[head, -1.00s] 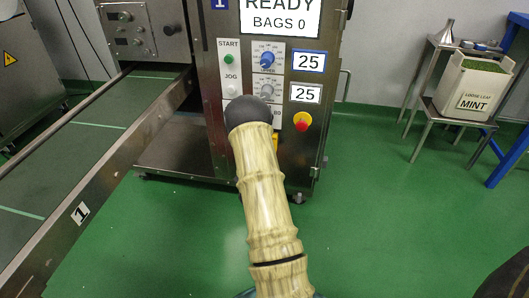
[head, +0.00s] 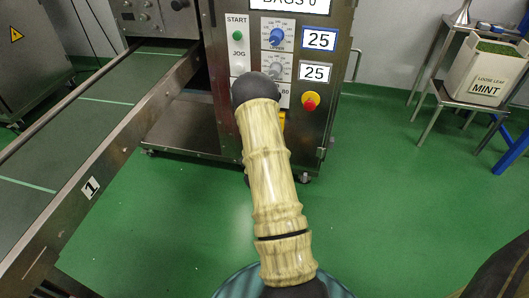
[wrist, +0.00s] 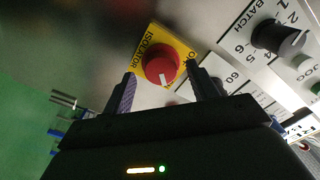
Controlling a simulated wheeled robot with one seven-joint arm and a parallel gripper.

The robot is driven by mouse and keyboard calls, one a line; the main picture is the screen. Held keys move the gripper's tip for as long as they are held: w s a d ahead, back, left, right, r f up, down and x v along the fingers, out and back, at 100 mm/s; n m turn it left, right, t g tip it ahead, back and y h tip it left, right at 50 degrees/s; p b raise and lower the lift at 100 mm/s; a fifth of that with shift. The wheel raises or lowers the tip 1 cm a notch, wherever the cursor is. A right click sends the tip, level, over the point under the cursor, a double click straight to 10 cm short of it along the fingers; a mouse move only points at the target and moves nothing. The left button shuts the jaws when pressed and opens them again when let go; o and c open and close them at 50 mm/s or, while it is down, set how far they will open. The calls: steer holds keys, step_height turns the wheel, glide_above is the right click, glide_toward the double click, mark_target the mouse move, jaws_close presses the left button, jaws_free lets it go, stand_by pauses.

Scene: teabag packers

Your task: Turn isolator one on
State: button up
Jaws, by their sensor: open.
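The isolator, a red round knob (wrist: 160,64) on a yellow plate (wrist: 146,45) marked ISOLATOR, is on the machine's steel front in the wrist view. A pale mark shows on the knob's lower edge. A second label on the plate is partly hidden by a finger. My gripper (wrist: 160,85) is open, with one finger to each side of the knob in the picture; I cannot tell whether either touches it. In the head view my arm hides the gripper and most of that area; only a yellow sliver (head: 282,118) shows beside the arm.
A red button on yellow (head: 310,101) is right of my arm. Dials (head: 276,38), a green START button (head: 238,36) and displays reading 25 (head: 319,39) are above. A conveyor (head: 110,105) marked 1 runs at left. A MINT box (head: 487,72) stands right. Green floor is clear.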

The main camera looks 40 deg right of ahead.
steer(key=p+v, duration=0.4)
steer(key=v, duration=1.2)
